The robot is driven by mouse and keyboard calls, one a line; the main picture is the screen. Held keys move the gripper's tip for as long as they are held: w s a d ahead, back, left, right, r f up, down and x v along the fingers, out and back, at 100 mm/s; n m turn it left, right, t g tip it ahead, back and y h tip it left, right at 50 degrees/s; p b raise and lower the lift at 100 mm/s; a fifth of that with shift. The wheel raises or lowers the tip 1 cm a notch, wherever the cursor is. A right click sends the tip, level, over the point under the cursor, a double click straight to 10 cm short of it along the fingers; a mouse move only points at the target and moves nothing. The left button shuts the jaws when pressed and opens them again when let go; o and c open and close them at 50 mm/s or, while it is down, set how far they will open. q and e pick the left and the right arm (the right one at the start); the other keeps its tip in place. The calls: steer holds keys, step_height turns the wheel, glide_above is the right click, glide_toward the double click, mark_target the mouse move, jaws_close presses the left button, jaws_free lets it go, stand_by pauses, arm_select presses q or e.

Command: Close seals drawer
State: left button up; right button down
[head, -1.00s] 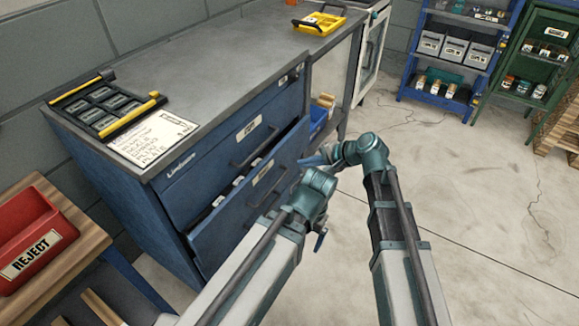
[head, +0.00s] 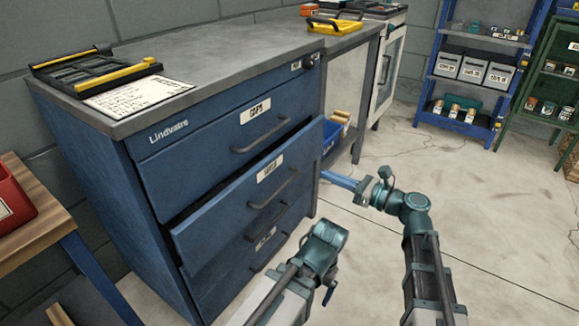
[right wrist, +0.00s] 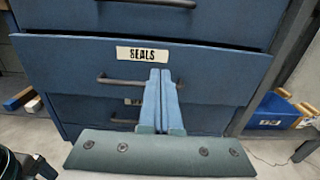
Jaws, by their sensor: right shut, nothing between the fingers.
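The seals drawer (head: 218,222) is the second drawer of the blue cabinet. It sticks out past the drawer above, with a dark gap over its front. In the right wrist view its white SEALS label (right wrist: 155,54) and dark bar handle (right wrist: 115,80) face me. My right gripper (head: 328,178) is shut and empty, near the drawer front's right end in the head view. In the right wrist view its fingers cover part of the handle; I cannot tell whether they touch.
The top drawer (head: 200,152) looks shut. A black and yellow tray (head: 85,78) and a paper sheet (head: 135,97) lie on the cabinet top. A blue bin (right wrist: 268,112) stands right of the cabinet. A red bin (head: 10,205) is at left. The floor at right is clear.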

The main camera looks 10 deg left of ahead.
mark_target(278, 155)
steer(key=x, duration=1.4)
steer(key=x, duration=0.4)
steer(key=shift+w+a, duration=0.1)
steer(key=shift+a, duration=0.2)
arm_select(q)
steer(key=shift+d+r, duration=0.1)
arm_select(e)
steer(key=shift+d, duration=0.1)
steer(key=shift+s+d, duration=0.25)
steer(key=shift+d, duration=0.05)
arm_select(q)
steer(key=shift+w+d, duration=0.2)
steer(key=shift+d, duration=0.55)
arm_select(e)
steer(key=v, duration=1.4)
